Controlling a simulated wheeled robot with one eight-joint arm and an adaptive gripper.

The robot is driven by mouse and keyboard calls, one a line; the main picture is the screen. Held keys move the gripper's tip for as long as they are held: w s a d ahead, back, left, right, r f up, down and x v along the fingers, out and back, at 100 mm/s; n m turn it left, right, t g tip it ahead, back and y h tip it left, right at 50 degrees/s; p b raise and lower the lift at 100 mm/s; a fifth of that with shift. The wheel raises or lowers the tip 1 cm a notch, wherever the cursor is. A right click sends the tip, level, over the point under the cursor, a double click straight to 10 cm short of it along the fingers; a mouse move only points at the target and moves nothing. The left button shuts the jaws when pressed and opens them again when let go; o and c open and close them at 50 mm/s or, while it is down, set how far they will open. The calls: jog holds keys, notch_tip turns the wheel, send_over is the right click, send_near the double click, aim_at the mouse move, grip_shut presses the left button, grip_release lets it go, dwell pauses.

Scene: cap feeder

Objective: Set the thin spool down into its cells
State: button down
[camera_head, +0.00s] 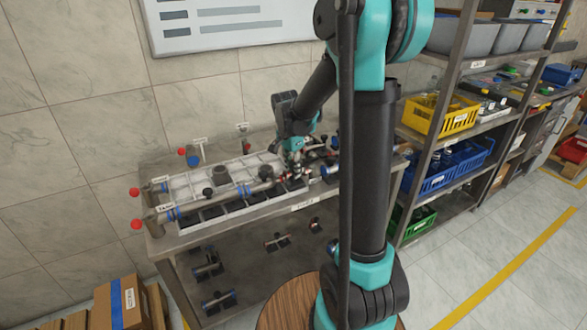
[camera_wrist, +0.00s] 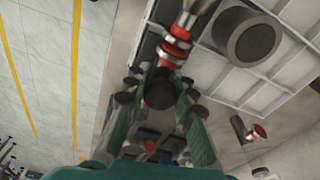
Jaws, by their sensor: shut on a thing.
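My gripper (camera_wrist: 165,92) is shut on a dark round-ended piece, which I take to be the thin spool (camera_wrist: 160,90). The fingers hide much of it. A silver part with red rings (camera_wrist: 178,45) lies just beyond it in the wrist view; I cannot tell whether they join. The pale tray with cells (camera_wrist: 230,82) fills the upper right there. In the head view my gripper (camera_head: 293,160) is low over the right end of the tray (camera_head: 186,183), and the held spool is too small to make out. Whether it touches a cell is unclear.
A thick grey cylinder (camera_wrist: 248,38) stands in the tray near my gripper. A long bar with blue rings (camera_head: 215,197) runs along the tray's front. Several dark spool-like parts (camera_head: 207,265) are on the level below. Shelves with a yellow crate (camera_head: 440,116) stand at the right.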

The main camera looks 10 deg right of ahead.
jog(key=shift+f, duration=0.55)
jog(key=c, duration=1.2)
grip_release()
jog(key=r, duration=0.4)
jog(key=a+r, duration=0.1)
jog(key=r, duration=0.6)
jog(key=shift+s+a+r, duration=0.15)
jog(key=shift+s+r, duration=0.2)
jog(key=shift+r, duration=0.05)
